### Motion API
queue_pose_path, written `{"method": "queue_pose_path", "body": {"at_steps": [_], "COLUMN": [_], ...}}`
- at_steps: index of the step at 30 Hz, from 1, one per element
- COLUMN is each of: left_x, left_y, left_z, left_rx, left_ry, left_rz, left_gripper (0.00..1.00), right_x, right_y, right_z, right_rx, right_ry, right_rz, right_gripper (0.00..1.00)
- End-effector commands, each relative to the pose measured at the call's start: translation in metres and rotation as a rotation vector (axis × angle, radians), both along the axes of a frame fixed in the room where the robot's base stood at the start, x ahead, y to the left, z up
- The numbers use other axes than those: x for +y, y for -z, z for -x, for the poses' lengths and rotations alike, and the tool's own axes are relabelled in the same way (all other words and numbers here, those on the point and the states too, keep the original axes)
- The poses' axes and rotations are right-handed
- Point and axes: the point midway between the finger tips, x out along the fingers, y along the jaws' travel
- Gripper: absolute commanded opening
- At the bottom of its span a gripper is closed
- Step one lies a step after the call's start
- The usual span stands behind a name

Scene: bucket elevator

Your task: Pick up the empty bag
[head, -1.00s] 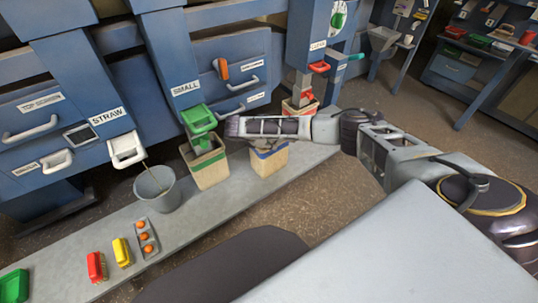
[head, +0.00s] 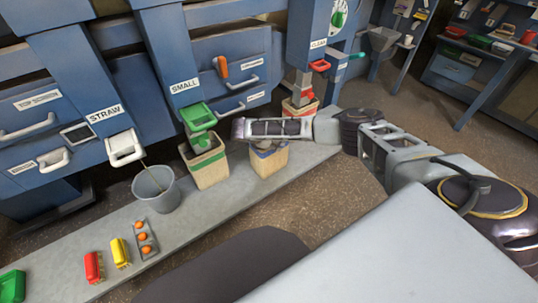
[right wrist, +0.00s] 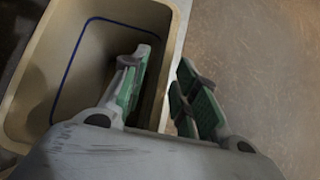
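A tan open-topped bag with a blue band (head: 270,163) stands upright on the grey ledge, under my right arm. In the right wrist view the same bag (right wrist: 30,95) shows a blue line inside, and no contents are visible in the part I see. My right gripper (right wrist: 160,95) points down at its rim with green-padded fingers apart. One finger is inside the bag and the other outside, with the wall between them. The head view mostly hides the right gripper (head: 264,147) behind its arm. My left gripper is not in view.
A green-banded bag (head: 208,168) stands close left under the green SMALL spout (head: 199,117). A red-banded bag (head: 300,108) stands behind. A grey bucket (head: 157,190), a red item (head: 93,267) and a yellow item (head: 120,252) are further left. Blue machine panels rise behind.

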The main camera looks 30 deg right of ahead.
Motion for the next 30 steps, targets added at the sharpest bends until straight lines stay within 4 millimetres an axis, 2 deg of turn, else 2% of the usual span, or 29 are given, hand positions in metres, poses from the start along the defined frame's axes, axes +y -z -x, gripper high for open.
{"method": "queue_pose_path", "body": {"at_steps": [6,20,27,30], "left_x": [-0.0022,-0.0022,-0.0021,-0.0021], "left_y": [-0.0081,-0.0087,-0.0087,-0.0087], "left_z": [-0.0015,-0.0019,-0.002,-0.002], "left_rx": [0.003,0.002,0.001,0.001], "left_ry": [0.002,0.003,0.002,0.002], "left_rz": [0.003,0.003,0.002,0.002], "left_gripper": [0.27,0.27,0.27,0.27], "right_x": [-0.0069,-0.0072,-0.0071,-0.0071], "right_y": [0.0068,0.0068,0.0069,0.0069], "right_z": [-0.0006,-0.0006,-0.0006,-0.0006], "right_rx": [0.0,0.0,0.0,0.0], "right_ry": [0.0,0.0,0.0,0.0], "right_rz": [0.0,0.0,0.0,0.0], "right_gripper": [0.29,0.29,0.0,0.0]}}
